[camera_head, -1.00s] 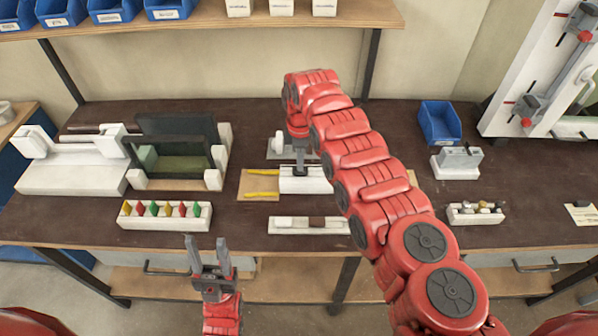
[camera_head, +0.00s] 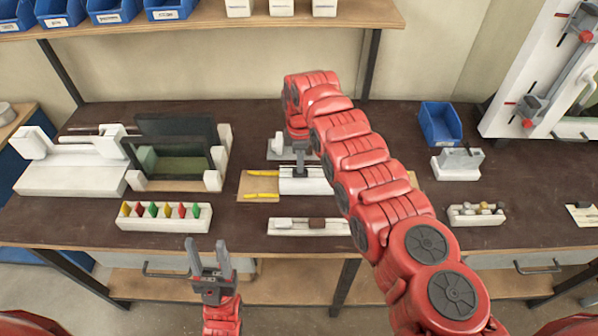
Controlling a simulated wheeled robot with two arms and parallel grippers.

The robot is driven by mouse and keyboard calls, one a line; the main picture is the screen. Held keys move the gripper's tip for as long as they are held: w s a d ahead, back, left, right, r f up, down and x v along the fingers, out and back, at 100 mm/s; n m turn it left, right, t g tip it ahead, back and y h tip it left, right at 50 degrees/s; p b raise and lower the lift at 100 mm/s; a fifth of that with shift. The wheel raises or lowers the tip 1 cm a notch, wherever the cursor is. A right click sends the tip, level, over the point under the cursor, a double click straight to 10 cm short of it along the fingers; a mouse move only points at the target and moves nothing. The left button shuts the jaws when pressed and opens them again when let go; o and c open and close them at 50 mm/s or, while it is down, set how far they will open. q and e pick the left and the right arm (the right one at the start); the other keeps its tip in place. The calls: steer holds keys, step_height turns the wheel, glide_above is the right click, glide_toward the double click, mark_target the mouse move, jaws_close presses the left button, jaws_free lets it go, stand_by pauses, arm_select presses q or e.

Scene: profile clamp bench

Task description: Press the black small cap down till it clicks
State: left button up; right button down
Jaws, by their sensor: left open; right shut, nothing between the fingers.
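My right gripper (camera_head: 299,168) is shut and points straight down over the white block (camera_head: 308,186) at the middle of the bench. Its tips are at or just above the block's top; I cannot tell whether they touch. The black small cap is not clearly visible; it may be hidden beneath the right gripper. My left gripper (camera_head: 209,255) is open and empty, in front of the bench's front edge.
A tan board with yellow strips (camera_head: 259,187) lies beside the white block. A rack of coloured pieces (camera_head: 165,217) and a white tray (camera_head: 281,230) sit near the front edge. A blue bin (camera_head: 440,123) stands at the right. My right arm covers the centre right.

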step_height(320, 180, up, 2)
steer(key=shift+r+p, duration=0.25)
steer(key=shift+p, duration=0.2)
step_height(320, 180, up, 2)
steer(key=shift+r, duration=1.1)
